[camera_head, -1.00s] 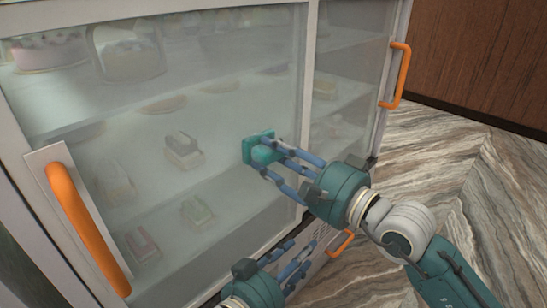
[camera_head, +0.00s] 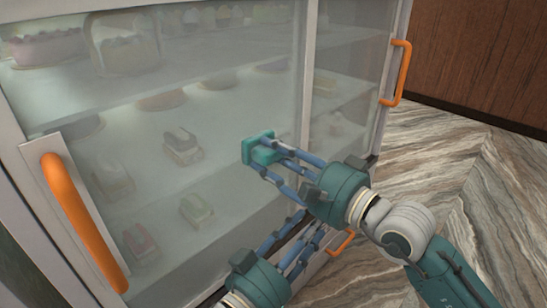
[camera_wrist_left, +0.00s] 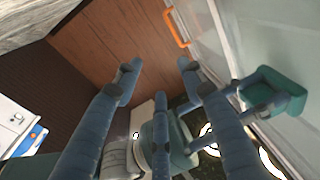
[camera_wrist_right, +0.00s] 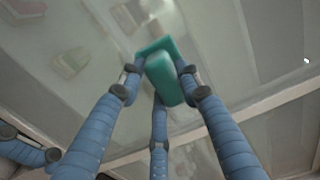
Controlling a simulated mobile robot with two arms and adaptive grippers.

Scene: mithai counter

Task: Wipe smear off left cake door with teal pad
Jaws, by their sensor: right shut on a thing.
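The left cake door (camera_head: 100,165) is a hazy glass pane in a pale frame with an orange handle (camera_head: 80,220) at its left. I cannot make out a distinct smear on it. My right gripper (camera_head: 268,155) is shut on the teal pad (camera_head: 258,148), at the right part of this pane; whether the pad touches the glass is unclear. The pad also shows between the fingers in the right wrist view (camera_wrist_right: 165,75). My left gripper (camera_head: 312,235) is lower, near the door's bottom edge. It is open and empty in the left wrist view (camera_wrist_left: 160,68).
Cakes and pastries (camera_head: 183,145) sit on shelves behind the glass. Another orange handle (camera_head: 398,75) stands at the case's right end. The marbled floor (camera_head: 440,150) on the right is clear, up to a wood-panelled wall (camera_head: 480,50).

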